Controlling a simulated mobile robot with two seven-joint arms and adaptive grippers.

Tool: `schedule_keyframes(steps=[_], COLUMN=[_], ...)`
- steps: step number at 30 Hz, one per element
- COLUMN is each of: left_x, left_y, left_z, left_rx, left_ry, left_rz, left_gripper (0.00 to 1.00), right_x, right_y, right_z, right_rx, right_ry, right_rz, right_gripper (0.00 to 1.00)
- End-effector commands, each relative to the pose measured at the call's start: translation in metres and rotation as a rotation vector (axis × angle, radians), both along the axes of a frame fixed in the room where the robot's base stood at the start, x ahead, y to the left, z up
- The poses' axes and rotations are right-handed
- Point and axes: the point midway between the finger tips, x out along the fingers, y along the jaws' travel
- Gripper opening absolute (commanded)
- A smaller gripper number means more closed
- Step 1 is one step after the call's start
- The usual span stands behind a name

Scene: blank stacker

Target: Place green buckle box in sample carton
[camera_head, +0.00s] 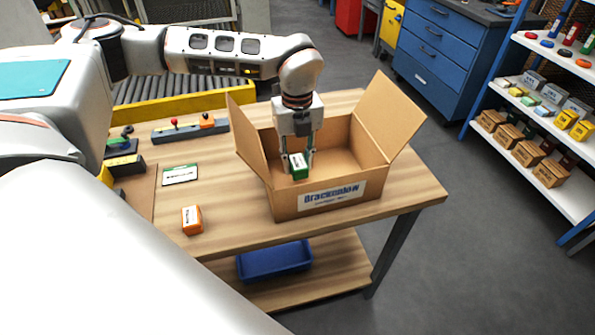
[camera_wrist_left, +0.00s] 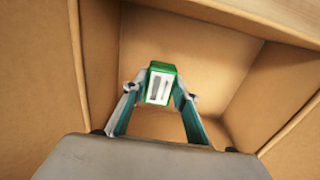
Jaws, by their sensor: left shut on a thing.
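The green buckle box (camera_head: 299,167) is a small green box with a white label. My left gripper (camera_head: 298,160) is shut on it and points down into the open sample carton (camera_head: 285,203). The carton is brown cardboard with flaps spread and a printed label on its front; it stands on the wooden table. In the left wrist view the green box (camera_wrist_left: 159,84) sits between the fingertips (camera_wrist_left: 160,92), with the carton walls (camera_wrist_left: 270,95) around it. I cannot tell whether the box touches the carton floor. My right gripper is out of view.
An orange box (camera_head: 192,220) stands on the table (camera_head: 232,225) left of the carton. A white-labelled card (camera_head: 180,175) and a grey strip with knobs (camera_head: 190,131) lie behind it. A blue tray (camera_head: 274,260) is on the lower shelf. Stocked shelves (camera_head: 540,115) stand at right.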

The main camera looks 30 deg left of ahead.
Motion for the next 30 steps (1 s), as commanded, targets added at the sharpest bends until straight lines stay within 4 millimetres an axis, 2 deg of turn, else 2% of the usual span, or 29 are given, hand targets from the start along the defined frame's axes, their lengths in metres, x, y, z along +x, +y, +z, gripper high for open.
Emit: schedule_keyframes(steps=[8,20,21,22,30], left_x=[-0.001,0.000,0.000,0.000,0.000], left_y=[-0.001,0.000,0.000,0.000,0.000], left_z=[-0.037,-0.042,-0.042,-0.041,-0.041], left_rx=[0.001,0.001,0.001,0.001,0.001], left_ry=[0.002,0.001,0.001,0.001,0.001], left_rz=[-0.002,-0.001,-0.001,-0.001,-0.001], left_gripper=[0.02,0.02,0.35,0.43,0.44], right_x=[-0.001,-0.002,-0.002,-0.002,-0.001], right_y=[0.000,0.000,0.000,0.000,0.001], right_z=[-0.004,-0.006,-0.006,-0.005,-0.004], right_rx=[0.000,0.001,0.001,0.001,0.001], right_ry=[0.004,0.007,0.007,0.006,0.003], right_rz=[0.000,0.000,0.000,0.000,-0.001], right_gripper=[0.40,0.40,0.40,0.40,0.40])
